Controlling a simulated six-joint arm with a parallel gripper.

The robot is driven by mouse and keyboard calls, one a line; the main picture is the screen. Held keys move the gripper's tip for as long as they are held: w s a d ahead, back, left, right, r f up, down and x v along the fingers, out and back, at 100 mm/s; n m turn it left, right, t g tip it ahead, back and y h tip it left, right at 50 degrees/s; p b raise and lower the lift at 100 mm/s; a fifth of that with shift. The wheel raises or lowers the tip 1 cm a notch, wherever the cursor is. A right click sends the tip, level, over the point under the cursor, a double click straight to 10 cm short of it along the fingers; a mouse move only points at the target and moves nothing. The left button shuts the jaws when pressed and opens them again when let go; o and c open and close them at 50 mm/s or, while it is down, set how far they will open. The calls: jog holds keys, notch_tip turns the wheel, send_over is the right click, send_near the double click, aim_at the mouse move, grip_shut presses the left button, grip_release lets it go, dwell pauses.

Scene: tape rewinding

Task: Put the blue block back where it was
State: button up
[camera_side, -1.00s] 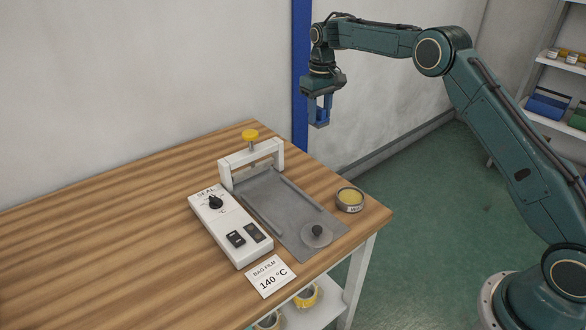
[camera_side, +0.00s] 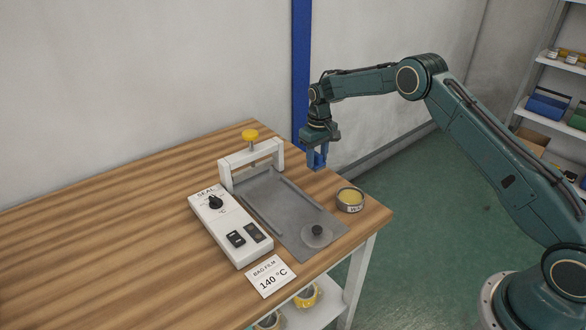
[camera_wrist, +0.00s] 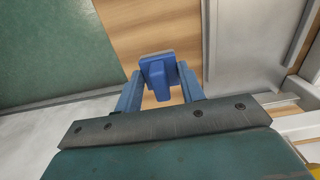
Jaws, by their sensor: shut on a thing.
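The blue block (camera_wrist: 158,70) shows between the fingertips of my gripper in the wrist view. It looks like a flat plate with a raised grip. In the side view my gripper (camera_side: 317,162) points down at the table's back right edge, near the tabletop, and is shut on the block. The block is hard to tell from the blue fingers there. I cannot tell whether it touches the wooden table (camera_side: 130,225).
A sealing machine with a white control box (camera_side: 228,228) and grey metal plate (camera_side: 275,200) stands left of my gripper. A round tin (camera_side: 350,200) stands in front of it. A card (camera_side: 270,277) reads 140 °C. Bare wood lies beside the plate.

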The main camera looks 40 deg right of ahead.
aim_at(317, 162)
jog(key=shift+f, duration=2.15)
jog(key=shift+f, duration=0.15)
jog(key=o, duration=0.9)
jog(key=shift+o, duration=0.2)
notch_tip(317, 162, up, 12)
jog(key=shift+f, duration=0.25)
jog(key=shift+r, duration=0.45)
